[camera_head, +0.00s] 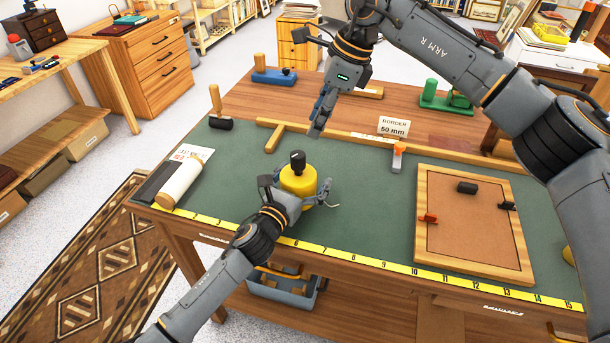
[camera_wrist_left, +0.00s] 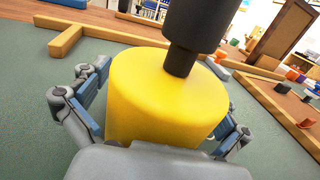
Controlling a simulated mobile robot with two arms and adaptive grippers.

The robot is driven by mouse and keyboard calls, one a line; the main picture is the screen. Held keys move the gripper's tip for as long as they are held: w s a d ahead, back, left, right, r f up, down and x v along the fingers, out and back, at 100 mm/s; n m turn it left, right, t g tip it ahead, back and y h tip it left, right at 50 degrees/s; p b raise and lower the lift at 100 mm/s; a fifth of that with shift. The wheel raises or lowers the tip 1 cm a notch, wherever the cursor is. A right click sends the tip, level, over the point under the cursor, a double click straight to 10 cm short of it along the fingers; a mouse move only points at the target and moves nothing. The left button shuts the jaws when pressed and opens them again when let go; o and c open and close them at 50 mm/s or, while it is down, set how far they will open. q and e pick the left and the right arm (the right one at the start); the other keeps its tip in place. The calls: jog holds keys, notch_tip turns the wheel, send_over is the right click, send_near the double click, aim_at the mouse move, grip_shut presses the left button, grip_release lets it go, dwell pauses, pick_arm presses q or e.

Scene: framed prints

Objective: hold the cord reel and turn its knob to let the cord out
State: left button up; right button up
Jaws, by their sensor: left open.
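The cord reel is a yellow cylinder (camera_head: 298,184) standing upright on the green mat, with a black knob (camera_head: 297,160) on top. In the left wrist view the reel (camera_wrist_left: 160,95) fills the middle, and its knob (camera_wrist_left: 196,35) rises from the top. My left gripper (camera_head: 296,194) is open, with one finger on each side of the reel; whether they touch it is unclear. A short pale cord end (camera_head: 332,205) shows beside the reel at the right. My right gripper (camera_head: 319,122) hangs above and behind the reel, apart from the knob; its finger gap is hidden.
A white roll (camera_head: 180,182) lies left of the reel. A cork-faced wooden frame (camera_head: 472,228) lies to the right. A wooden strip (camera_head: 345,133) and an orange-topped tool (camera_head: 398,155) lie behind. A yellow ruler (camera_head: 345,257) runs along the front edge. The mat between reel and frame is clear.

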aim_at(299, 155)
pick_arm(q)
jog(key=c, duration=1.6)
jog(key=shift+c, duration=0.5)
pick_arm(e)
jog(key=o, duration=0.3)
jog(key=shift+o, duration=0.2)
jog(key=a+f+m+t, duration=0.1)
jog(key=f+m, duration=0.2)
jog(key=m, duration=0.1)
jog(key=a+f+m+t+h, duration=0.1)
jog(key=f+m, duration=0.3)
jog(key=w+a+f+m+t+h, duration=0.1)
jog(key=a+f+m, duration=0.1)
jog(key=f+m, duration=0.1)
jog(key=shift+f+m, duration=0.4)
jog(key=shift+f, duration=0.05)
